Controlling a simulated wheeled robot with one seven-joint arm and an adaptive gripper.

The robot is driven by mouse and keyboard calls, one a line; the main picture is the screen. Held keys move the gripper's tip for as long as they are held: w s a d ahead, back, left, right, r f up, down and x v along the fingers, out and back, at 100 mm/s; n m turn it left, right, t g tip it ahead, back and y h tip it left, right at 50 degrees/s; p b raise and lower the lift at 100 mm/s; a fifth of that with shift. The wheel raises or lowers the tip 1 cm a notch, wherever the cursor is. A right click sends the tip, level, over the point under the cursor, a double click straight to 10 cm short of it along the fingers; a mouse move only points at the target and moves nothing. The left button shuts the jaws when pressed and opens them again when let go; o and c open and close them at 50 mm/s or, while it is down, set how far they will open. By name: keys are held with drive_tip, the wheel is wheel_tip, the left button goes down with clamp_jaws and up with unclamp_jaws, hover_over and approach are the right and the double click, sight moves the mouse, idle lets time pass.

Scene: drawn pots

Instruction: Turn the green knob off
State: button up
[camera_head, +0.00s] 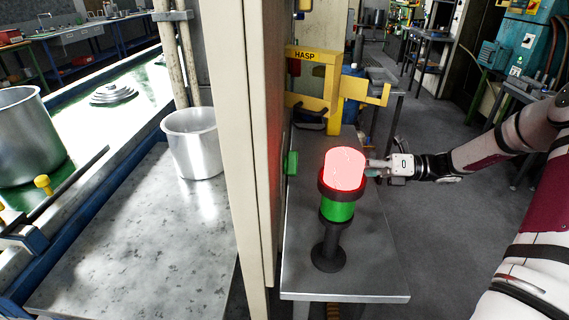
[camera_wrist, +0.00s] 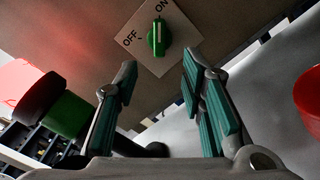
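The green knob (camera_wrist: 158,38) sits on a pale square plate (camera_wrist: 178,22) marked OFF and ON in the wrist view. Its white line points toward ON. In the head view, the green knob (camera_head: 291,163) sticks out from the right side of the beige panel. My gripper (camera_wrist: 160,66) is open and empty, its two teal-padded fingers apart, with the knob ahead of and between the fingertips, not touching. In the head view, my gripper (camera_head: 372,169) points left toward the panel; its fingertips are partly hidden behind the lit red lamp (camera_head: 345,168).
The signal lamp with its green band (camera_head: 337,209) stands on a grey table (camera_head: 377,270), close to my gripper. A yellow HASP bracket (camera_head: 316,57) is behind. The beige panel (camera_head: 239,130) separates this table from the metal pots (camera_head: 194,140) at left.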

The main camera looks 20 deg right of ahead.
sight(292, 163)
drive_tip(key=p+x, duration=0.1)
drive_tip(key=x, duration=1.2)
drive_tip(key=shift+a, duration=0.25)
clamp_jaws()
